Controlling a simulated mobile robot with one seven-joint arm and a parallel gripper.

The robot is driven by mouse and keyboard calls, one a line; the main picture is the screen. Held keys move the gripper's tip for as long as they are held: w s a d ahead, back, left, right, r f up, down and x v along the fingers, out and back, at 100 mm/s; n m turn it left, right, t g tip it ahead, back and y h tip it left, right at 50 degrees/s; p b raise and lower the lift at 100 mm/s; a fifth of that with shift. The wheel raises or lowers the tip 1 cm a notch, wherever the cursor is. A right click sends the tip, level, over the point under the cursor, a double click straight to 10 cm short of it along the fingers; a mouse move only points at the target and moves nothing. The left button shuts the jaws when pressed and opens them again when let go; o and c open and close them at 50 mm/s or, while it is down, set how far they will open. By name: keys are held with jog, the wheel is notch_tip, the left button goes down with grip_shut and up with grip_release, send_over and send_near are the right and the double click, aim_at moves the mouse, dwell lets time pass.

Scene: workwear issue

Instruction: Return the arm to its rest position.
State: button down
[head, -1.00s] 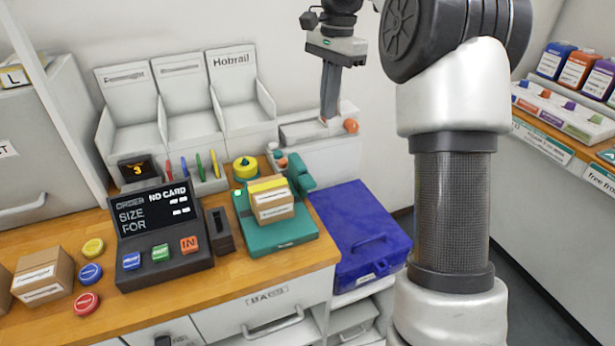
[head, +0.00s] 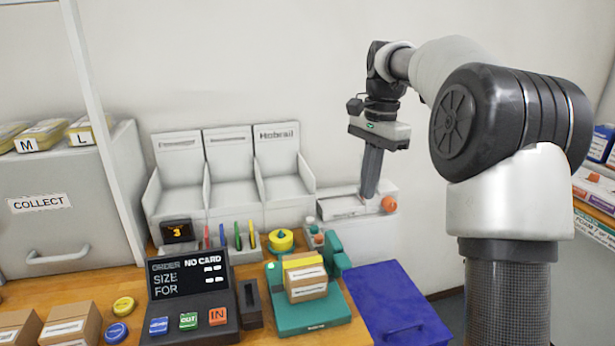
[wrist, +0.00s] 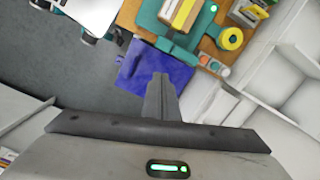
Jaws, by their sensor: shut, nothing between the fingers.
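My gripper (head: 371,195) hangs pointing down at the right of the counter in the head view, in front of the white wall unit. Its fingers are together and nothing is between them. In the wrist view the closed fingers (wrist: 160,80) stand over the floor side of the counter, with the blue case beyond them. My arm rises at the right of the head view and bends over toward the gripper.
A teal device (head: 312,318) holding small boxes (head: 306,286) stands on the counter beside an order terminal (head: 188,305). A blue case (head: 395,308) lies low at the right. White bins (head: 232,190) stand behind. A grey collect cabinet (head: 60,240) is at left.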

jog(key=s+a+r+n+t+h+p, duration=0.1)
jog(key=s+a+r+n+t+p, duration=0.15)
jog(key=s+r, duration=0.4)
jog(key=s+a+r+n+t+p, duration=0.1)
jog(key=s+r+n+p, duration=0.25)
jog(key=s, duration=0.55)
jog(key=s+f+n+t+p, duration=0.2)
jog(key=s+n, duration=0.4)
jog(key=s, duration=0.7)
jog(key=shift+s+f+p, duration=0.4)
jog(key=shift+f+p, duration=0.05)
jog(key=shift+p, duration=0.1)
